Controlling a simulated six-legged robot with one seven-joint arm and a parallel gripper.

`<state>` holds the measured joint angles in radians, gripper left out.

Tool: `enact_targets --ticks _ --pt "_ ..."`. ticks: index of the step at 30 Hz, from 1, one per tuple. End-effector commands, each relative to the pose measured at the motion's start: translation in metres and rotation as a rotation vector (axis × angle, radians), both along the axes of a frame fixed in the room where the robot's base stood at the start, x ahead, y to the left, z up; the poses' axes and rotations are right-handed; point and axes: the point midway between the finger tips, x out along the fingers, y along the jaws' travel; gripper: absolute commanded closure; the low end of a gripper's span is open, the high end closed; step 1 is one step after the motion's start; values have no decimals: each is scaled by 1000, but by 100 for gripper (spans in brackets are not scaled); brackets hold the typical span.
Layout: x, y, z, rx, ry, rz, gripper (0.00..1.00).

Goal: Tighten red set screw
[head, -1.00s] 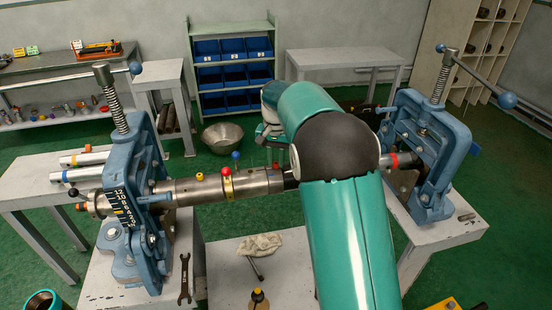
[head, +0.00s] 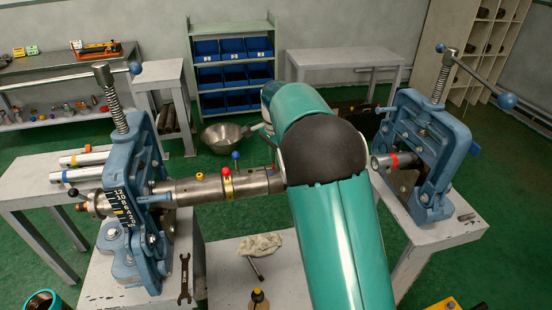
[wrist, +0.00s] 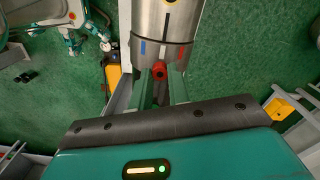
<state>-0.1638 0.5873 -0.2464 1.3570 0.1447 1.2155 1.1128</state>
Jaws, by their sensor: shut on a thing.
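In the wrist view, a small red set screw (wrist: 160,70) sticks out of a steel pipe coupling (wrist: 163,30) with blue and red stripes. The two fingers of my gripper (wrist: 161,88) lie on either side of the screw head, shut on it. In the head view my arm hides my gripper and the coupling's right end. A long steel pipe (head: 195,191) runs from the left blue vise (head: 131,190) toward my arm.
The right blue vise (head: 432,140) holds a short pipe with a red band (head: 395,161). A wrench (head: 184,278) and a rag (head: 260,245) lie on the benches below. A metal bowl (head: 222,137) stands behind. Green floor is open between.

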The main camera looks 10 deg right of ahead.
Motion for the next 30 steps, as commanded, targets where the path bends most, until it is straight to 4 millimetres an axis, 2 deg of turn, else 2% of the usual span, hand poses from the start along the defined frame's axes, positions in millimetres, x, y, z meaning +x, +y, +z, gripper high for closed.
enact_targets --ticks 16,17,20,30 --pt "2 0 4 0 -9 -30 100" --pt "2 0 4 0 -9 -30 80" --pt "1 0 4 0 -8 -30 61" --pt "1 0 4 0 -3 -29 60"
